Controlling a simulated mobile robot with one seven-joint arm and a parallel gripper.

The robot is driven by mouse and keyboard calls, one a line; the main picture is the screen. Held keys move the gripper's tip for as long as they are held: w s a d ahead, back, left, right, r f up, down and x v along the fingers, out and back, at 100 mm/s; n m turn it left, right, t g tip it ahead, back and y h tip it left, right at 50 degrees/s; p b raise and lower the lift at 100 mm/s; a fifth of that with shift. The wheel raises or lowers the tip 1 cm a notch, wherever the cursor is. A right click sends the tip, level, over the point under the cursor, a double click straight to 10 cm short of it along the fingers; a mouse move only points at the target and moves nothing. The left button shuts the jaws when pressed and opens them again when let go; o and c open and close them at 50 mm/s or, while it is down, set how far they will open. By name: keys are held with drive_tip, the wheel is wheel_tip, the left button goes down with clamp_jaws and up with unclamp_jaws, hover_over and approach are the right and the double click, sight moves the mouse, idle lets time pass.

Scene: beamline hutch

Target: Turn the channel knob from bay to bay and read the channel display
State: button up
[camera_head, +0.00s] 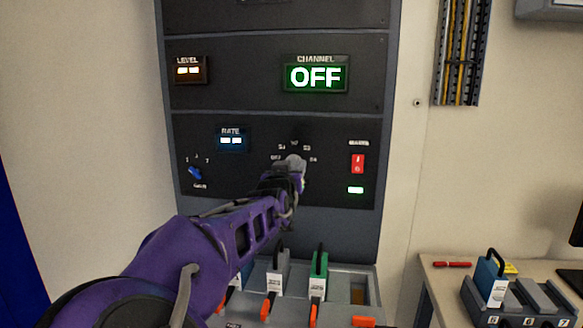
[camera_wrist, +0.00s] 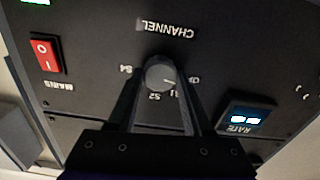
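The channel knob (camera_wrist: 159,74) is a round grey knob on a dark panel, seen upside down in the wrist view. My gripper (camera_wrist: 161,82) has one finger on each side of it, seemingly touching. The knob's light pointer line is towards the OFF mark side. S2 and S4 marks show around it; S3 is not readable there. In the head view my gripper (camera_head: 295,168) covers the knob, below the position marks. The channel display (camera_head: 316,77) above is lit and reads OFF in white on green.
Below stand modules with handles, including a green one (camera_head: 318,268). A side table (camera_head: 440,280) at right holds a red pen (camera_head: 452,264).

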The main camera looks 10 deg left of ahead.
clamp_jaws()
drive_tip(key=shift+m, duration=0.3)
drive_tip(key=m, duration=0.2)
drive_tip(key=shift+d+r+m, duration=0.1)
drive_tip(key=shift+m, duration=2.5)
drive_tip(key=o, duration=0.7)
unclamp_jaws()
